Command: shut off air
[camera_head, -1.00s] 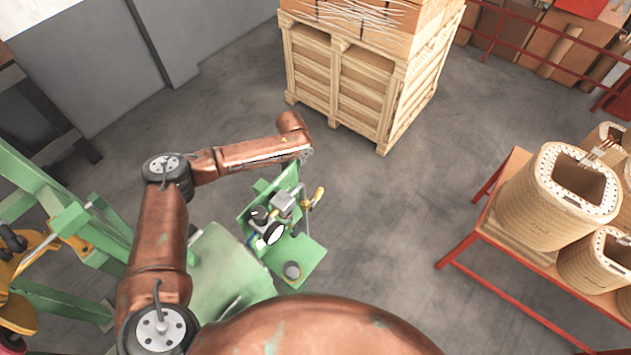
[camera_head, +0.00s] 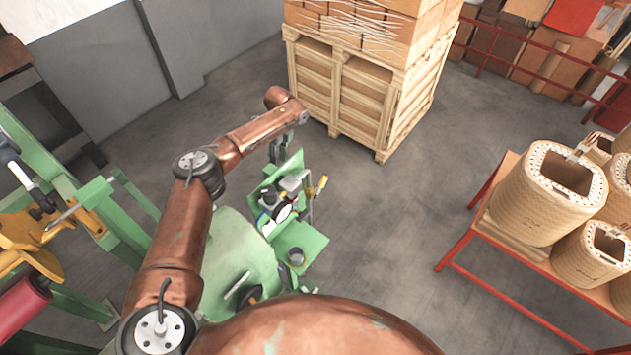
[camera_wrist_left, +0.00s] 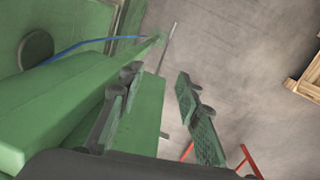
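The air unit (camera_head: 287,190) sits on a green bracket (camera_head: 300,240) of the green machine in the head view. It has a round white gauge (camera_head: 282,211) and a small yellow-handled lever (camera_head: 321,184) on its right side. My left gripper (camera_head: 279,149) is just above the bracket's upright plate, apart from the lever. In the left wrist view its two dark, green-padded fingers (camera_wrist_left: 158,104) stand apart with nothing between them. A thin blue line (camera_wrist_left: 85,45) runs along green metal there. The lever cannot be made out in the wrist view. My right gripper is not in view.
A wooden crate (camera_head: 338,95) with boxes stands behind the bracket. Several wound coils (camera_head: 548,195) stand on a red-framed table (camera_head: 455,262) at right. The grey floor (camera_head: 390,225) between is clear. Green framework (camera_head: 95,205) stands at left.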

